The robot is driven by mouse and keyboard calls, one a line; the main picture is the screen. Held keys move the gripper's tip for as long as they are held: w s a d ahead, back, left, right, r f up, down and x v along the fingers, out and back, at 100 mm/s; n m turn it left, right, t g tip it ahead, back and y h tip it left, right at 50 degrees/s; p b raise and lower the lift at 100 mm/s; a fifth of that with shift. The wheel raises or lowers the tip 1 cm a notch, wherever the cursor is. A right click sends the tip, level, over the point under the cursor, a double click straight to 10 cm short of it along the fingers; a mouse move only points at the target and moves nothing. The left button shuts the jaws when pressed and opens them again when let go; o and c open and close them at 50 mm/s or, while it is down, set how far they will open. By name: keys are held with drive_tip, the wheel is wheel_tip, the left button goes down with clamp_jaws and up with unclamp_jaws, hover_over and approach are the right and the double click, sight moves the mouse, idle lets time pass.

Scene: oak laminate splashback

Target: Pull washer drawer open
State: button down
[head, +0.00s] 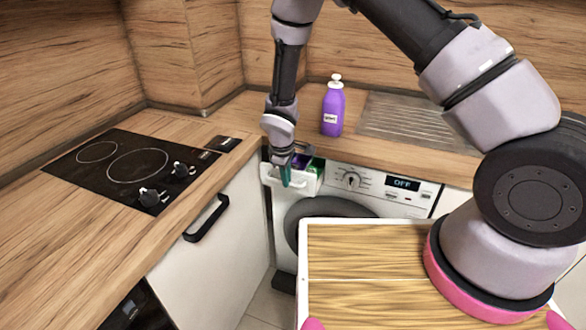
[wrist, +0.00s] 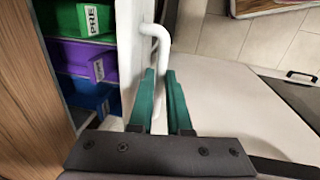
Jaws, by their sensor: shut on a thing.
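The washer (head: 393,189) stands under the counter, with a knob and a display reading OFF. Its white drawer (head: 305,184) at the upper left sticks out from the front, showing green and purple compartments. In the wrist view, green, purple and blue compartments of the drawer (wrist: 122,52) show behind its white front, the green one marked PRE. My gripper (head: 286,177) is at the drawer front. In the wrist view its teal fingers (wrist: 160,78) are shut on the white drawer handle (wrist: 156,36). Part of the handle is hidden between the fingers.
A purple bottle (head: 333,108) stands on the counter above the washer. A black cooktop (head: 128,166) lies at the left. A white cabinet door (head: 225,245) with a black handle (head: 206,219) is left of the washer. My own wood-topped base fills the lower right.

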drive_tip(key=s+a, duration=0.3)
drive_tip(key=s, duration=0.5)
drive_tip(key=shift+s, duration=0.3)
drive_tip(key=c, duration=1.2)
unclamp_jaws()
drive_tip(key=shift+o, duration=0.2)
wheel_tip(320, 180, up, 11)
drive_tip(key=s, duration=0.2)
drive_tip(key=shift+a+f, duration=0.15)
drive_tip(key=shift+a, duration=0.25)
